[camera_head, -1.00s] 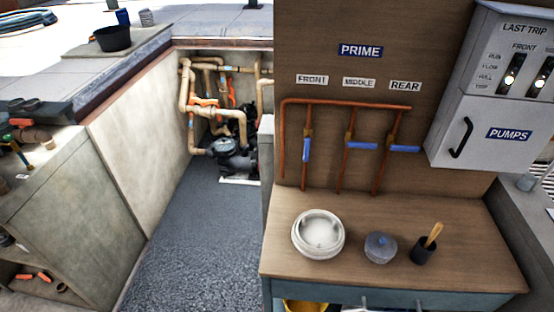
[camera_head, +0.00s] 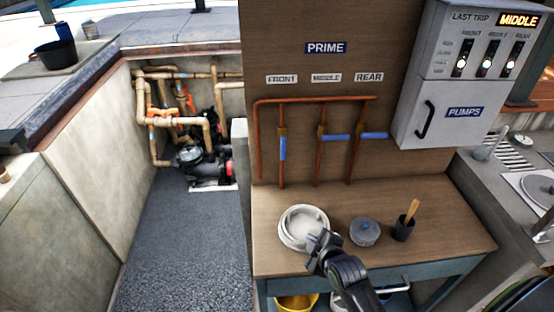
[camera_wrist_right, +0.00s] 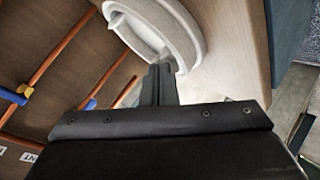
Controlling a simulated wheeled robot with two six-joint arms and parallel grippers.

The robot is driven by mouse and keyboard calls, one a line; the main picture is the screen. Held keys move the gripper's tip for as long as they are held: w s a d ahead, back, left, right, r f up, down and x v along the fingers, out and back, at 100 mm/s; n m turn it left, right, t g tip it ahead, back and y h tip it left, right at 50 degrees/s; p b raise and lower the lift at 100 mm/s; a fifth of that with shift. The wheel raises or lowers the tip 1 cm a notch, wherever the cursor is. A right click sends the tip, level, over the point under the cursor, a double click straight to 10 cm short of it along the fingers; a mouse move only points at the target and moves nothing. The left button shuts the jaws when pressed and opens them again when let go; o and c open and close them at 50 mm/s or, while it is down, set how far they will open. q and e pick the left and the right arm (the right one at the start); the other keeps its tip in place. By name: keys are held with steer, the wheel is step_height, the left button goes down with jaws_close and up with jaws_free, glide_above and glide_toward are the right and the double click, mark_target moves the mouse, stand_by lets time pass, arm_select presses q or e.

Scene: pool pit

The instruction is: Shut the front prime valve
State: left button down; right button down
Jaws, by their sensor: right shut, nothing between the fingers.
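The front prime valve (camera_head: 282,147) is on the left copper pipe under the FRONT label (camera_head: 281,79). Its blue handle points down, in line with the pipe. The middle valve's handle (camera_head: 338,138) and the rear valve's handle (camera_head: 374,135) lie crosswise to their pipes. My right gripper (camera_head: 322,240) is shut and empty over the right front part of the white round dish, well below the valves. In the right wrist view its fingers (camera_wrist_right: 159,84) show in front of the dish, with a blue handle (camera_wrist_right: 14,97) at left. My left gripper is out of view.
On the wooden bench (camera_head: 455,225) stand a white dish (camera_head: 292,230), a grey-blue lidded pot (camera_head: 365,232) and a dark cup (camera_head: 403,230) with a wooden handle. The pump panel (camera_head: 440,115) at right reads LAST TRIP MIDDLE. A sunken pit with pumps (camera_head: 205,165) is at left.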

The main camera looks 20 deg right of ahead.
steer(key=w+a+r+n+t+y, duration=0.1)
steer(key=w+a+r+n+t, duration=0.3)
steer(key=w+r, duration=0.8)
steer(key=w+n+t, duration=0.1)
steer(key=n+t, duration=0.1)
steer(key=n, duration=0.2)
steer(key=shift+w+a+n+t, duration=0.2)
steer(key=shift+w+n+t, duration=0.1)
steer(key=shift+t, duration=0.1)
